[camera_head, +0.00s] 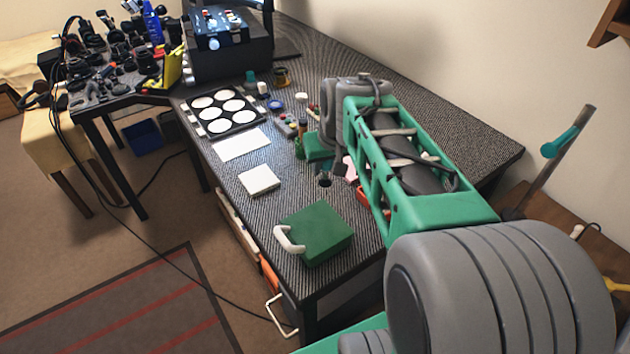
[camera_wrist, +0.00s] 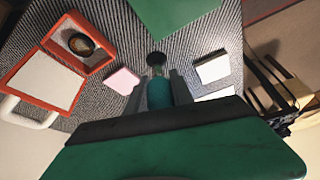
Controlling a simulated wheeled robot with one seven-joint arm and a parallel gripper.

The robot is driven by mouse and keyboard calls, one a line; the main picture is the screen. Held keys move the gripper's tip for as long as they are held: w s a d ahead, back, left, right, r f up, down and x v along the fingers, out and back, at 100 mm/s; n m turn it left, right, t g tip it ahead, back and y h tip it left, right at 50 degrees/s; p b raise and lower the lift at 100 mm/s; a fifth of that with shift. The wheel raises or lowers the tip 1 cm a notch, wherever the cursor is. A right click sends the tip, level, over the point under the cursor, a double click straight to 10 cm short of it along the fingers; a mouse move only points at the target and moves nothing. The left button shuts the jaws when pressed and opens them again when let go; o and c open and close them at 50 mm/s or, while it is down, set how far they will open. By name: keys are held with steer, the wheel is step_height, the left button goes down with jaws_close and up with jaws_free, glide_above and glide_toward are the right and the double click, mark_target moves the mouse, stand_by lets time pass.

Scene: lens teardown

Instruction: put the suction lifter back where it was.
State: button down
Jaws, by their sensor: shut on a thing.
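My gripper (camera_wrist: 158,82) is shut on the suction lifter (camera_wrist: 158,94), which has a teal body and a dark round end pointing away from the wrist. In the head view my gripper (camera_head: 325,167) is over the table, between the white pad and the red case, and the dark end of the lifter (camera_head: 325,181) shows below it. My arm hides much of that area. I cannot tell whether the lifter touches the table.
An open red case (camera_wrist: 43,86) holds a dark round lens (camera_wrist: 81,44); a pink block (camera_wrist: 122,80) lies beside it. A closed green case (camera_head: 318,230) stands near the front edge. A white pad (camera_head: 259,180), white sheet (camera_head: 241,144) and tray with white circles (camera_head: 238,124) lie left.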

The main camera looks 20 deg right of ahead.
steer(key=w+f, duration=0.4)
steer(key=w, duration=0.1)
steer(key=w+d+f, duration=0.1)
steer(key=w+f, duration=0.2)
steer(key=shift+w+f+b, duration=0.15)
steer(key=shift+f+b, duration=0.05)
steer(key=shift+f, duration=0.8)
steer(key=shift+w+f+b, duration=0.15)
steer(key=shift+f+b, duration=0.05)
steer(key=shift+f, duration=0.8)
steer(key=c, duration=1.1)
jaws_free()
steer(key=shift+r, duration=0.5)
steer(key=p+v, duration=0.1)
steer(key=v, duration=1)
steer(key=shift+s, duration=0.15)
steer(key=shift+d+r, duration=0.1)
steer(key=shift+r, duration=0.05)
